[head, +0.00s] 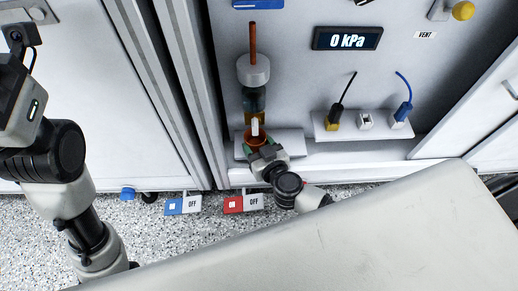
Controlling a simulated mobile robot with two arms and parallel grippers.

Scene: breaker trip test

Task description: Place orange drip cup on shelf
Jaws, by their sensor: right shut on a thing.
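The orange drip cup (249,138) is at the small white shelf (290,142), below a hanging pipe fitting. My right gripper (258,152) is shut on the cup, its green-tipped fingers at the cup's near side. Whether the cup's base touches the shelf is hidden by the gripper. My left arm is at the left side; its fingertips are out of view.
A copper pipe (252,40) with a grey collar (253,70) and dark glass section hangs directly above the cup. A side ledge (362,124) holds yellow and blue plugs. A display (347,39) reads 0 kPa. Red (233,204) and blue (173,206) switches sit below.

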